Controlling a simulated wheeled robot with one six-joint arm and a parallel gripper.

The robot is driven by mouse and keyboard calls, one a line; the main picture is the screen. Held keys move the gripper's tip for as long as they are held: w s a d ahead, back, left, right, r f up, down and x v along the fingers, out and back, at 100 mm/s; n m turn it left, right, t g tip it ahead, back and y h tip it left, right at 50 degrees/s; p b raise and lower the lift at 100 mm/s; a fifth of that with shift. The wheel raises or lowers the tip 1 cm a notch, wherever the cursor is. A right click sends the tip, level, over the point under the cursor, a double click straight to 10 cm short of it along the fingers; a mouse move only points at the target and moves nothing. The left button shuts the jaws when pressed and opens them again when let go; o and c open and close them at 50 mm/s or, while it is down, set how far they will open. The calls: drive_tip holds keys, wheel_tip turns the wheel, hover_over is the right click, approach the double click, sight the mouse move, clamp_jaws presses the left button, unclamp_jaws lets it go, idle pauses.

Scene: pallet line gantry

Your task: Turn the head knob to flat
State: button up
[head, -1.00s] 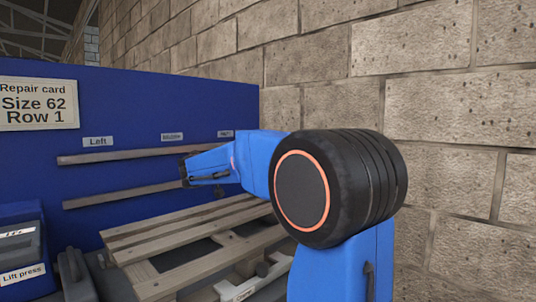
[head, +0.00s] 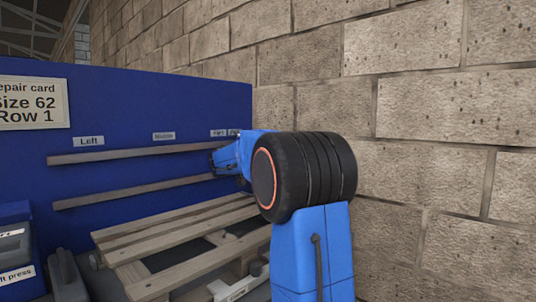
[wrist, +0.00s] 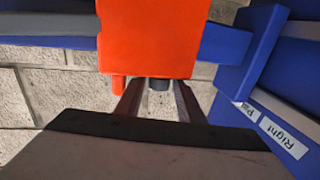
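In the wrist view an orange block (wrist: 148,38) fills the upper middle. A small dark cylindrical knob (wrist: 159,84) shows at its lower edge; its setting marks cannot be read. My gripper (wrist: 158,88) has its two dark fingers apart, one on each side of the knob, with gaps visible between. I cannot tell whether the fingertips reach around it or stop short. In the head view my gripper (head: 216,160) is small and partly hidden by my arm, close to the blue panel. The orange block and knob do not show there.
The blue panel (head: 130,105) carries Left, Middle and Right labels above two wooden slats (head: 135,154). A wooden pallet (head: 170,240) lies below. A block wall (head: 440,110) stands close on the right. A Lift press unit (head: 14,245) is at lower left.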

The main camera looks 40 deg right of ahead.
drive_tip(key=shift+x, duration=1.35)
drive_tip(key=c, duration=0.8)
drive_tip(key=shift+w+m+g, duration=0.1)
drive_tip(key=shift+m+g, duration=0.3)
drive_tip(key=shift+g, duration=0.2)
drive_tip(key=shift+m+g+h, duration=0.3)
drive_tip(key=shift+m+g, duration=0.4)
drive_tip(key=shift+g, duration=0.4)
drive_tip(key=m+g, duration=0.3)
drive_tip(key=g, duration=0.2)
drive_tip(key=shift+m+g+y, duration=0.95)
drive_tip(key=shift+m+g, duration=0.45)
drive_tip(key=shift+g, duration=0.5)
drive_tip(key=shift+m+g+y, duration=0.95)
drive_tip(key=shift+m+g, duration=0.45)
drive_tip(key=shift+g, duration=0.5)
